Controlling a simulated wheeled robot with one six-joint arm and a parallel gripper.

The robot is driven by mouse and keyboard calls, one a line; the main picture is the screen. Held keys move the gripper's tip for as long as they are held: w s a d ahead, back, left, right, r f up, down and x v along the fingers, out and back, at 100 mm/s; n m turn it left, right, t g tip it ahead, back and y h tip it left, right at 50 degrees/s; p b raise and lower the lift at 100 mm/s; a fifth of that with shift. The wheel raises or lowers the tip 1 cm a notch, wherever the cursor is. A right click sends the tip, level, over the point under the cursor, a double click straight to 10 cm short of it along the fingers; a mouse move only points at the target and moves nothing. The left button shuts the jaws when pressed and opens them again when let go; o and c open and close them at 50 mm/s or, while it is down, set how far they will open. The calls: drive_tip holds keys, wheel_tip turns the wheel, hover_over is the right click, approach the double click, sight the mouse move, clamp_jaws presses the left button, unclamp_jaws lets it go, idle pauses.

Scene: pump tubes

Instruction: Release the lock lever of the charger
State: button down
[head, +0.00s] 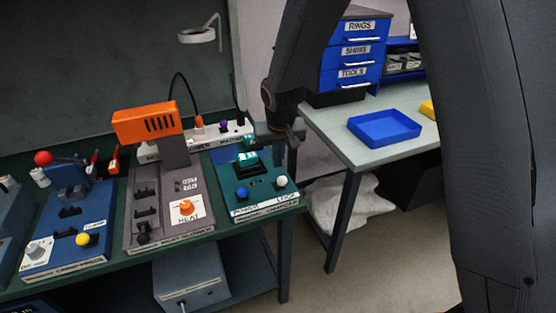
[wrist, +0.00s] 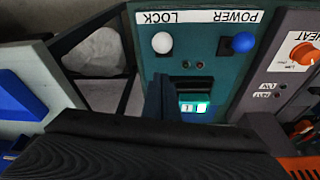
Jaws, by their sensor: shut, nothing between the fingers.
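The charger (head: 262,196) is a teal panel at the right end of the green bench. It also fills the middle of the wrist view (wrist: 210,75). Its white ball knob marked LOCK (head: 281,182) shows upside down in the wrist view (wrist: 162,43). Beside it is a blue knob marked POWER (head: 242,193). A teal item with a lit face (head: 247,158) sits in the dark slot behind the knobs, partly hidden in the wrist view (wrist: 194,107). My gripper (wrist: 160,92) is shut and empty, apart from the white knob; its tips are hard to make out in the head view.
Left of the charger stands a grey heat station (head: 150,215) with an orange-topped unit (head: 145,124). Farther left is a blue clamp station (head: 65,255). A pale table (head: 385,150) with a blue tray (head: 384,127) stands right, across a gap. A white power strip (head: 205,138) lies behind.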

drive_tip(key=shift+r, duration=0.2)
drive_tip(key=s+d+r+b, duration=0.1)
drive_tip(key=s+d+r, duration=0.1)
drive_tip(key=s+r, duration=0.3)
drive_tip(key=shift+v, duration=1.25)
drive_tip(key=shift+w+d, duration=0.1)
drive_tip(key=shift+w, duration=0.1)
